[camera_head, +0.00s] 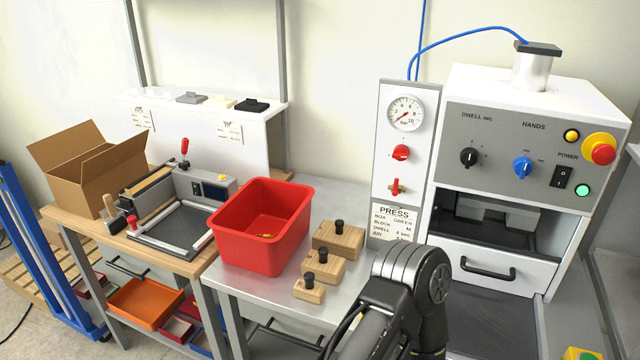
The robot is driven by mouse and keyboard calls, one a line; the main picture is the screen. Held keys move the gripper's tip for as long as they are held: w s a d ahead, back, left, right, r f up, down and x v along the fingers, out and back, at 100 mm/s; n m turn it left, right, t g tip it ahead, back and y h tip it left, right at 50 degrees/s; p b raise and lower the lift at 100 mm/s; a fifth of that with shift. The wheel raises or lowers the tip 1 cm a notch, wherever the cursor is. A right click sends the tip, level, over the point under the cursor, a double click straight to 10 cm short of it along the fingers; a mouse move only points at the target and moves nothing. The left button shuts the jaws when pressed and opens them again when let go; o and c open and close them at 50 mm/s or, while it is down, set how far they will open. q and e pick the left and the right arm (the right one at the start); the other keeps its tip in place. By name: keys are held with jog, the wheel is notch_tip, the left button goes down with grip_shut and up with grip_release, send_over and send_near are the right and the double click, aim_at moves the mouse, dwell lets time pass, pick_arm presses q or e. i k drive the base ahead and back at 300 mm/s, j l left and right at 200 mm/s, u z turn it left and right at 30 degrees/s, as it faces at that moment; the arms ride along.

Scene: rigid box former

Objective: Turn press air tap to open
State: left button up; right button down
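The narrow white air panel (379,140) stands left of the press (530,170). It carries a round pressure gauge (406,113), a red knob (401,152) below it, and a small brass tap with a red handle (396,187) lower down. The tap's red handle looks roughly upright, but it is too small to be sure of its setting. The gauge needle is too small to read exactly. A dark link of one of my arms (412,285) rises at the bottom centre, below the panel. Neither gripper shows, and nothing touches the tap.
A printed press card (394,222) sits under the tap. Wooden blocks with black knobs (338,240) and a red bin (262,225) stand on the metal table to the left. The press front has a dial, switches and a red emergency button (601,151). A blue hose rises behind the panel.

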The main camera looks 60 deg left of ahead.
aim_at(395, 191)
jog(key=u, duration=0.4)
jog(key=i+u, duration=0.1)
jog(key=u, duration=0.3)
jog(key=l+u, duration=0.15)
jog(key=u, duration=0.25)
jog(key=i+u, duration=0.1)
jog(key=u, duration=0.3)
jog(key=i, duration=0.5)
jog(key=k+j, duration=0.1)
jog(key=j, duration=0.3)
jog(key=k+j, duration=0.15)
jog(key=j, duration=0.25)
